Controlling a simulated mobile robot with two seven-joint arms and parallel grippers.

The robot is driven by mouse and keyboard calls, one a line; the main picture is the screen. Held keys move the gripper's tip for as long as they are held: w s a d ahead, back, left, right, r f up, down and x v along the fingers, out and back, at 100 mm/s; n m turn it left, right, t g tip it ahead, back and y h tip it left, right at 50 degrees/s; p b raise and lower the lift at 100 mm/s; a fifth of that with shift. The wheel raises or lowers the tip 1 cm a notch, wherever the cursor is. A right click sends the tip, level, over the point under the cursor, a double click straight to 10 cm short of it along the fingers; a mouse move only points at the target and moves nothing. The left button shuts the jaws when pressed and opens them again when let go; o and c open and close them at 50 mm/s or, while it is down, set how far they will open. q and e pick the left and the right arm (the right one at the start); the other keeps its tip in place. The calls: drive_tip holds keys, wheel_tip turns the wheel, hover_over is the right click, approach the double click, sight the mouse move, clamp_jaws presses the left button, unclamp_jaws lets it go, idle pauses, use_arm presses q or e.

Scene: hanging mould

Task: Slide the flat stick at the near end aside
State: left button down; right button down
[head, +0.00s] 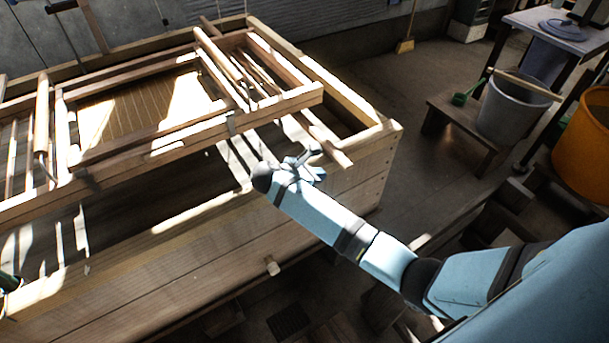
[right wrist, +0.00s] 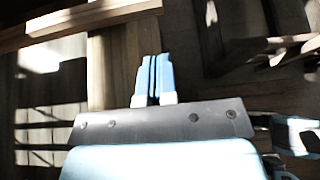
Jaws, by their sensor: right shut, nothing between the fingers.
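A pale flat stick (head: 328,147) lies under the end of the slatted wooden frame, with one end showing just beyond the gripper. Other pale strips (head: 238,162) show to the left of the gripper. I cannot tell which is the named stick, nor whether the fingers touch one. My left gripper is not clearly in view.
The slatted frame (head: 190,134) lies above the vat and limits room on the left. A grey bucket (head: 512,112) stands on a low bench at the right, with an orange tub (head: 588,150) beside it. Open floor (head: 420,140) lies between vat and bench.

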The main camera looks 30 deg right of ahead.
sight(343, 169)
drive_tip(key=d, duration=0.3)
drive_tip(key=d+f, duration=0.1)
drive_tip(key=d, duration=0.2)
drive_tip(key=shift+w+f, duration=0.15)
drive_tip(key=shift+w, duration=0.05)
drive_tip(key=shift+d, duration=0.1)
